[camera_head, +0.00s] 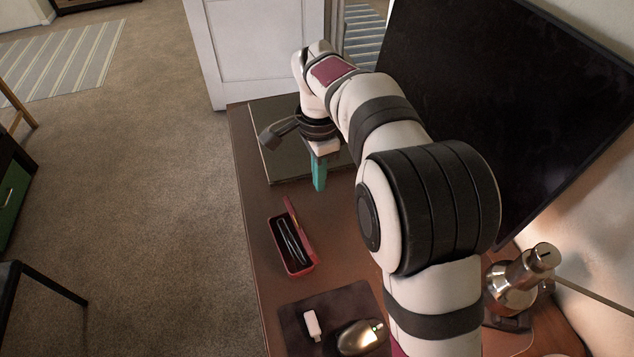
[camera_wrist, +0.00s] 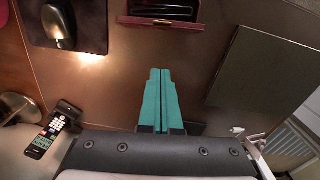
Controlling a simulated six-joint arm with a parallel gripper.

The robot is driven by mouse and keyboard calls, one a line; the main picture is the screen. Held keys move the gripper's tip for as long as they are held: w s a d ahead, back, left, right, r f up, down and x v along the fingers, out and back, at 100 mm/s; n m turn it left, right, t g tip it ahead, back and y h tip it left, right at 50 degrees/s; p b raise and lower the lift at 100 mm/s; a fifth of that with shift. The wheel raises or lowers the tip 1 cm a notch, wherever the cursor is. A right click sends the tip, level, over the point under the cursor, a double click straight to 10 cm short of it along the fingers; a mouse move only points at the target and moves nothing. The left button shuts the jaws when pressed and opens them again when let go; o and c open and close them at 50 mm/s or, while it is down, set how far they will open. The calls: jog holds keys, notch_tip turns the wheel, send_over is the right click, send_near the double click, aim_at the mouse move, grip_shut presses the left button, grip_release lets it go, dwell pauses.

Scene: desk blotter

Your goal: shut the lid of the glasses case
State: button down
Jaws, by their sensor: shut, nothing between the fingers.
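The glasses case (camera_head: 291,250) is a small red case on the brown desk, with dark glasses (camera_head: 290,243) inside it. Its lid (camera_head: 298,228) stands up, open, along the right side of the case. In the wrist view the lid (camera_wrist: 161,22) shows as a reddish strip at the top, with part of the case (camera_wrist: 182,4) beyond it, cut by the frame edge. My gripper (camera_head: 319,186) has teal fingers, pressed together and empty. It points down above the desk, beyond the case and apart from it. In the wrist view the fingertips (camera_wrist: 160,72) point toward the lid.
A dark mat (camera_head: 290,312) with a white object (camera_head: 312,324) and a mouse (camera_head: 360,338) lies nearer. A flat dark panel (camera_head: 268,146) lies behind. A monitor (camera_head: 510,90) stands right. A phone-like remote (camera_wrist: 48,135) shows in the wrist view. Bare desk lies between gripper and case.

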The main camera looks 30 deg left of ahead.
aim_at(299, 222)
jog(key=shift+s+a+f, duration=0.35)
jog(key=shift+s+f, duration=0.15)
jog(key=shift+f, duration=0.95)
jog(key=shift+s+a+f, duration=0.4)
jog(key=shift+s+f, duration=0.1)
jog(key=shift+f, duration=0.95)
jog(key=shift+s+a+f, duration=0.35)
jog(key=shift+s+f, duration=0.15)
jog(key=shift+f, duration=0.95)
jog(key=shift+s+a+t+h, duration=0.3)
jog(key=shift+t+h, duration=0.1)
jog(key=shift+t, duration=0.1)
